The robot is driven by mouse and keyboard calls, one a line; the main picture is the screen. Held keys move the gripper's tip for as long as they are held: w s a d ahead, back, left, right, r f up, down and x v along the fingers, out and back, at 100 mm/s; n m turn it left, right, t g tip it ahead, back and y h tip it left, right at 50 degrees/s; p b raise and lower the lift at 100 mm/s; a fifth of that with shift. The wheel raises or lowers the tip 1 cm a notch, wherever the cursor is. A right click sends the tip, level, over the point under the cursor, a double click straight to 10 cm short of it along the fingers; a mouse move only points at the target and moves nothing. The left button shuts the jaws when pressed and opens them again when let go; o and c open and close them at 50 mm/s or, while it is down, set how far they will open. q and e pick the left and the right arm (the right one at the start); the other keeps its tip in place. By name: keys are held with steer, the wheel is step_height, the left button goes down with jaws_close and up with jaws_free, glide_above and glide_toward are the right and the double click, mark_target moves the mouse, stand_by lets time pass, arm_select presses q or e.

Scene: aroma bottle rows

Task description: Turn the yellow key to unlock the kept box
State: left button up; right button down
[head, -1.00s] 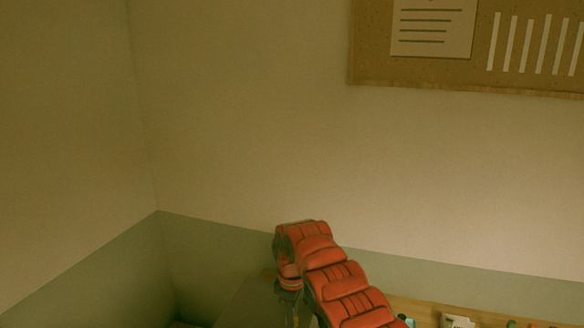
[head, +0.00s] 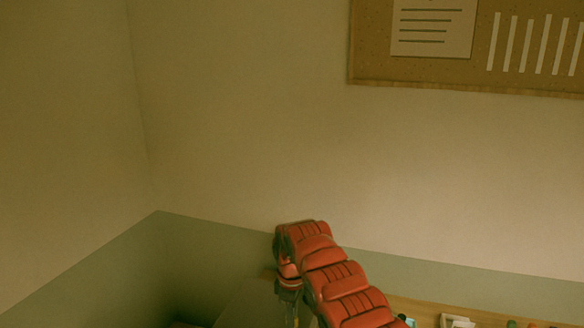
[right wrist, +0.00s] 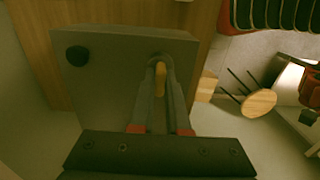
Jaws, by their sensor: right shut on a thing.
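In the right wrist view a grey box (right wrist: 105,75) with a dark round knob (right wrist: 77,55) stands on a wooden surface. The yellow key (right wrist: 160,80) shows between the fingertips of my right gripper (right wrist: 159,72), at the box's face near its right side. The right gripper is shut on the key. How far the key is turned I cannot tell. In the head view my red right arm reaches to the bottom middle, and its fingers are mostly cut off by the lower edge. A grey edge of the box (head: 245,305) shows beside it. My left gripper is not in view.
A wooden shelf or table edge (head: 425,308) with several small items runs along the bottom right. A cork board (head: 365,70) hangs on the wall. A round wooden stool (right wrist: 258,104) stands on the floor in the wrist view.

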stand_by(0.4)
steer(key=shift+f+m+b, duration=0.15)
steer(key=shift+m+b, duration=0.45)
steer(key=m+b, duration=0.2)
steer(key=shift+m, duration=0.4)
steer(key=m+b, duration=0.2)
steer(key=m, duration=0.2)
steer(key=m+b, duration=0.1)
steer(key=m, duration=0.2)
steer(key=shift+m, duration=0.3)
steer(key=shift+a+m+b, duration=0.1)
steer(key=shift+m+b, duration=0.3)
steer(key=shift+m, duration=0.5)
steer(key=m, duration=0.4)
steer(key=shift+m, duration=0.3)
steer(key=c, duration=0.9)
jaws_free()
